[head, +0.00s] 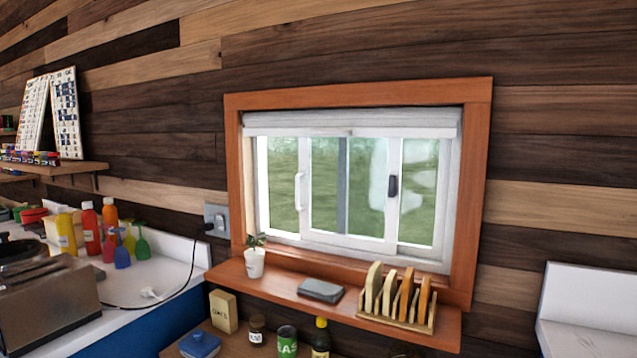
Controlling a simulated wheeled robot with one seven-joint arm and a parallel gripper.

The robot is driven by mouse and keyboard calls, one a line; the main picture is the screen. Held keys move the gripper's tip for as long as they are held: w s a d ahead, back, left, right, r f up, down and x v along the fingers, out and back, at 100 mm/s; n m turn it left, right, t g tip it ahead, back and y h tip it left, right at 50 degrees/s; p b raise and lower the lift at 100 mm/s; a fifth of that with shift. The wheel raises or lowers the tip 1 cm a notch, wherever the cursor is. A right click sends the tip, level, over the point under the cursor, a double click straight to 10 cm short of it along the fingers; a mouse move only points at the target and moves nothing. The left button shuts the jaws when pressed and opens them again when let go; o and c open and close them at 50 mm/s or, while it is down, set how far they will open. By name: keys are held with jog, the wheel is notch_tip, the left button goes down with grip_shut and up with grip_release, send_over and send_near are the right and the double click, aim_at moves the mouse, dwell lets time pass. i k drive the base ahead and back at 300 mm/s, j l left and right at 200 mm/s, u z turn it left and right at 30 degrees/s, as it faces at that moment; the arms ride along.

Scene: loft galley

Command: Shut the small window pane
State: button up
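The small window (350,185) sits in an orange-brown wooden frame on the plank wall, with a rolled white blind (350,123) across its top. A white-framed pane (345,241) stands in the middle of the opening. It has a white pull handle (299,191) on its left upright and a dark latch (392,187) on its right upright. Green outdoors shows to the left of the pane, through it and to its right. I cannot tell which of the side parts has glass. My gripper is not in view.
The wooden sill (285,288) below holds a white potted plant (255,262), a folded grey cloth (320,290) and a rack of boards (397,312). Jars and a box stand on a lower surface. A toaster (48,305) and bottles crowd the left counter.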

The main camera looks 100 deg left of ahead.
aim_at(388, 246)
jog(key=u, duration=2.45)
